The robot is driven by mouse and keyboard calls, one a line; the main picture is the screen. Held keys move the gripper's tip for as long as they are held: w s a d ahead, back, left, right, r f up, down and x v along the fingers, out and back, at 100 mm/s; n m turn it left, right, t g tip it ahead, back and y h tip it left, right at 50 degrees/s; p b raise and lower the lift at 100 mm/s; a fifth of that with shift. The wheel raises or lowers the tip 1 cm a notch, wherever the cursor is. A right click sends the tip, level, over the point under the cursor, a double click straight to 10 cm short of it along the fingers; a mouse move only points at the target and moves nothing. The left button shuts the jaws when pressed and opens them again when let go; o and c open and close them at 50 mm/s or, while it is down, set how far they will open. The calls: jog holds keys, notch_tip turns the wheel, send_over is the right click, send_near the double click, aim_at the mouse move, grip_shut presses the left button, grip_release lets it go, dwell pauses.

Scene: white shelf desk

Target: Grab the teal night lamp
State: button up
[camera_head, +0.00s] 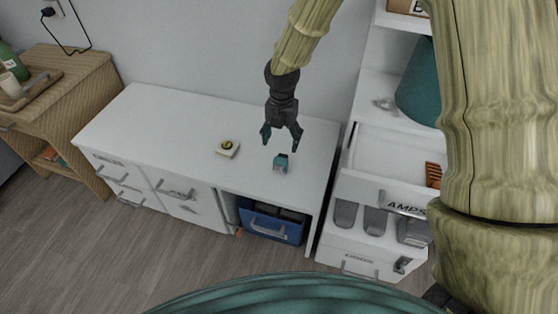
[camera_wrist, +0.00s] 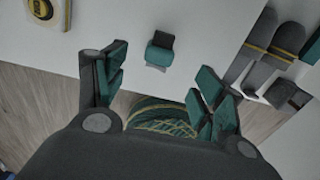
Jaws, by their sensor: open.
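A small teal block-like object with a grey lower part, which fits the teal night lamp (camera_head: 281,162), stands on the white desk top near its front right. In the wrist view the teal lamp (camera_wrist: 161,46) shows beyond the fingertips, roughly centred between them. My gripper (camera_head: 281,145) is open and empty, pointing down above the desk near the lamp. Its spread fingers with teal pads also show in the wrist view (camera_wrist: 160,78). No finger visibly touches the lamp.
A pale square item with a yellow-and-black round top (camera_head: 228,148) lies left of the lamp. A white shelf unit (camera_head: 368,138) stands right, with a large teal shade (camera_head: 418,88) and an open drawer (camera_head: 388,196). A blue bin (camera_head: 270,225) sits under the desk.

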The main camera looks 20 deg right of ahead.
aim_at(282, 157)
jog(key=shift+w+f, duration=0.1)
jog(key=shift+w, duration=0.1)
jog(key=shift+f, duration=0.25)
notch_tip(282, 157, down, 10)
jog(key=b, duration=0.3)
jog(key=shift+d+b, duration=0.1)
jog(key=shift+b, duration=0.2)
jog(key=c, duration=1.1)
